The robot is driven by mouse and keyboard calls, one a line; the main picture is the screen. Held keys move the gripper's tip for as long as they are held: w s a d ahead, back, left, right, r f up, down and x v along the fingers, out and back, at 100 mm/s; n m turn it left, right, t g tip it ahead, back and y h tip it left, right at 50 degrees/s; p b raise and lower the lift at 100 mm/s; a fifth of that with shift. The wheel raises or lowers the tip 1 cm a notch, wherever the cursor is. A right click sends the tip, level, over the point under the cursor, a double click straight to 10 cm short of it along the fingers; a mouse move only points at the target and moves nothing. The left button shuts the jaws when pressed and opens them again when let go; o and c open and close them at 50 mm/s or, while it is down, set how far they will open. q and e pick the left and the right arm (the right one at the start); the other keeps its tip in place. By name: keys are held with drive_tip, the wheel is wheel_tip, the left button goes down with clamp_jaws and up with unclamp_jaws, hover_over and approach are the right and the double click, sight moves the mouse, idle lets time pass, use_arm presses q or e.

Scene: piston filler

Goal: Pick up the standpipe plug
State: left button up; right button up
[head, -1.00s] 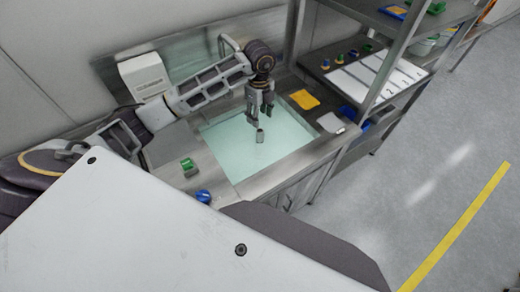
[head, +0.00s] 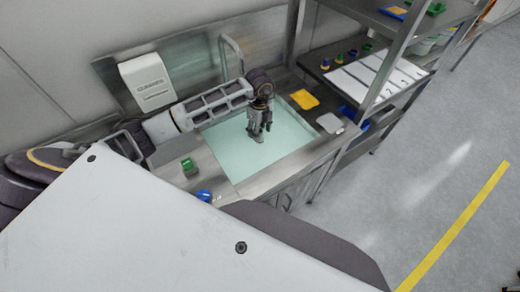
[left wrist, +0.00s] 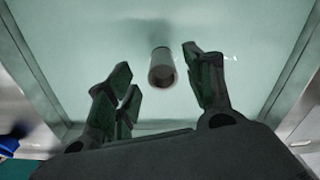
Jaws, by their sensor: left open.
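The standpipe plug is a short grey upright cylinder (left wrist: 162,68) in the pale green basin (head: 285,140), seen from above in the left wrist view. It stands between and just beyond the open fingertips of my left gripper (left wrist: 157,78), with gaps to both sides. In the head view my left gripper (head: 262,126) is low over the basin and largely hides the plug. My right gripper is not in view.
A green item (head: 188,166) and a blue one (head: 204,196) are on the counter's near edge. A yellow piece (head: 304,98) and a pale piece (head: 330,122) lie at the right. A metal shelf unit (head: 392,50) stands beyond. A white box (head: 147,82) is behind.

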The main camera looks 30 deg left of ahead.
sight(260, 143)
use_arm(q)
drive_tip(key=shift+f, duration=0.15)
wheel_tip(260, 143, down, 5)
drive_tip(key=shift+w+p, duration=0.15)
drive_tip(key=shift+p, duration=0.35)
idle(0.4)
clamp_jaws()
idle(0.4)
